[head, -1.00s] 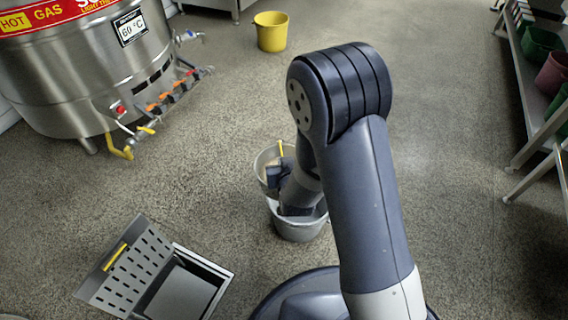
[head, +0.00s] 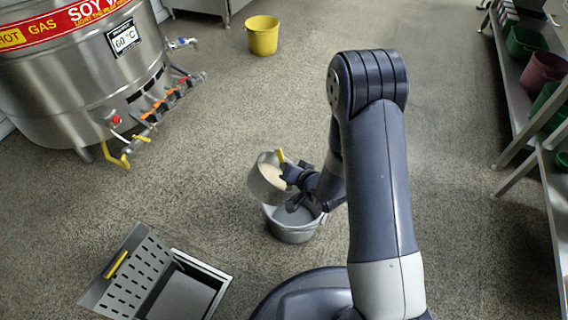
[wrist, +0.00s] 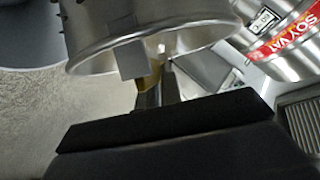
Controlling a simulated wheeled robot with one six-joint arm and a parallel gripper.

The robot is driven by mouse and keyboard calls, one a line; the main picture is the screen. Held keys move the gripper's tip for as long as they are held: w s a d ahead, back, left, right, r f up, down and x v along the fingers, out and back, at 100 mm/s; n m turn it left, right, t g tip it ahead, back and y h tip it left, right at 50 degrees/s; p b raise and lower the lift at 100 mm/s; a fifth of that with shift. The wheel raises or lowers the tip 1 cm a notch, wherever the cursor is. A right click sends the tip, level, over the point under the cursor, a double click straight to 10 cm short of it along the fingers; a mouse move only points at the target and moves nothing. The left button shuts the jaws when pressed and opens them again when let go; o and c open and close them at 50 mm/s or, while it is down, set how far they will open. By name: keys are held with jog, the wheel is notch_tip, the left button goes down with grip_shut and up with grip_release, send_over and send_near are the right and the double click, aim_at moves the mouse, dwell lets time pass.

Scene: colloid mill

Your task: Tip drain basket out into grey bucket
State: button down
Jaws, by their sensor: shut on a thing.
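The drain basket (head: 266,181) is a round metal pan with pale beige material inside and a yellow grip. My gripper (head: 284,166) is shut on that grip at the basket's upper right side. The basket is tilted and held above and slightly left of the grey bucket (head: 291,232). The bucket stands upright on the floor, with its grey inside partly showing and my wrist over its right side. In the wrist view the basket (wrist: 150,42) fills the top with its rim, and the grey bucket (wrist: 30,55) shows at upper left.
An open floor drain (head: 190,290) with its slotted cover (head: 128,275) raised lies at lower left. A steel soy vat (head: 75,90) with taps stands at upper left. A yellow bucket (head: 262,36) stands behind. A shelf rack (head: 545,130) runs along the right. The floor between is clear.

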jog(key=d+f+m+y, duration=0.1)
jog(key=w+d+f+m+y, duration=0.1)
jog(key=d+f+m+y, duration=0.1)
jog(key=f, duration=0.1)
jog(key=shift+w+d+g, duration=0.3)
jog(key=shift+w+g, duration=0.05)
jog(key=shift+g, duration=0.05)
jog(key=shift+w+d+f+m+y+b, duration=0.35)
jog(key=shift+d+f+m+y+b, duration=0.3)
jog(key=shift+f+m+y+b, duration=0.2)
jog(key=shift+r, duration=0.1)
dwell(1.7)
jog(key=shift+r+n+t+h+b, duration=0.45)
jog(key=shift+r+n+h+b, duration=0.5)
jog(key=shift+n+h, duration=0.5)
jog(key=shift+r+n+t+h+b, duration=0.4)
jog(key=shift+r+n+h+b, duration=0.55)
jog(key=shift+n+h, duration=0.5)
jog(key=shift+r+n+t+h+b, duration=0.45)
jog(key=shift+r+n+h+b, duration=0.25)
jog(key=shift+r+n+h, duration=0.6)
jog(key=shift+f+n, duration=0.15)
jog(key=shift+n, duration=0.1)
